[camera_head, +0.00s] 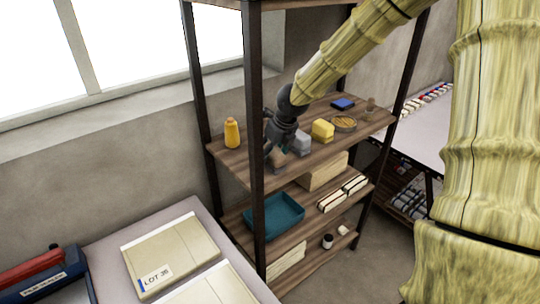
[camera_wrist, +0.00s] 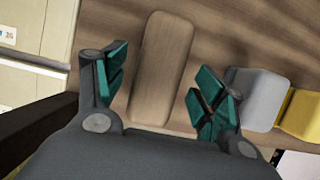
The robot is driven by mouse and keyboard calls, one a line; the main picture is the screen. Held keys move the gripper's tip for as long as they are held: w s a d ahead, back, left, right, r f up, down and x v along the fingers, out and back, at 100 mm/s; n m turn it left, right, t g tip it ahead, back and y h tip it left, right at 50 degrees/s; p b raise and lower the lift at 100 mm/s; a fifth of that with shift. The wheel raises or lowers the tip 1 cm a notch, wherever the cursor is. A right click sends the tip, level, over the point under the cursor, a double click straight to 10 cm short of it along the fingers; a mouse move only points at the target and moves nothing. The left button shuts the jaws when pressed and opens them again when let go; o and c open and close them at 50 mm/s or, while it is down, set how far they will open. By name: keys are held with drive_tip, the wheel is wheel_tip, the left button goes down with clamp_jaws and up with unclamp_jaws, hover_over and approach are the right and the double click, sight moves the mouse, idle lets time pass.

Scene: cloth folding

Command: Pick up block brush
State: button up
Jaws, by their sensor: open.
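A long wooden block with rounded corners, which looks like the block brush (camera_wrist: 163,68), lies on the wooden shelf in the wrist view. My gripper (camera_wrist: 158,88) is open, with its green-padded fingers on either side of the block's near part. The fingers appear apart from the block, and nothing is held. I cannot see bristles from here.
On the same shelf (camera_head: 228,164), a grey block (camera_head: 302,144) and a yellow block (camera_head: 323,130) stand close to my gripper's right. A dark post (camera_head: 255,190) rises in front.

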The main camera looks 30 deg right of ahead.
drive_tip(key=shift+p+x, duration=0.35)
drive_tip(key=shift+x, duration=1.15)
drive_tip(key=shift+s+f, duration=0.1)
drive_tip(key=shift+f, duration=0.1)
drive_tip(key=shift+s, duration=0.1)
drive_tip(key=c, duration=1.2)
